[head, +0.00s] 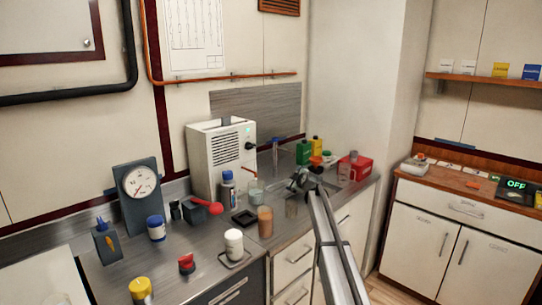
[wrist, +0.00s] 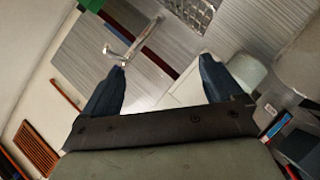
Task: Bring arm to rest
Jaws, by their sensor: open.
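My gripper (head: 298,184) is at the end of my grey arm, which reaches in from the lower right over the right part of the grey counter (head: 213,255). It is small in the head view and its fingers are hard to make out there. In the wrist view my gripper (wrist: 162,66) shows two dark blue fingers spread wide apart, with nothing held between them. A metal tap (wrist: 128,44) shows beyond the fingers, close to the left fingertip in the picture. I cannot tell the distance between them.
A white machine (head: 222,155) stands against the wall left of my gripper. Green and yellow bottles, a red box (head: 355,167) and a brown cup (head: 265,221) stand near it. A gauge (head: 140,190) and several small containers are further left. A side cabinet (head: 455,235) is at right.

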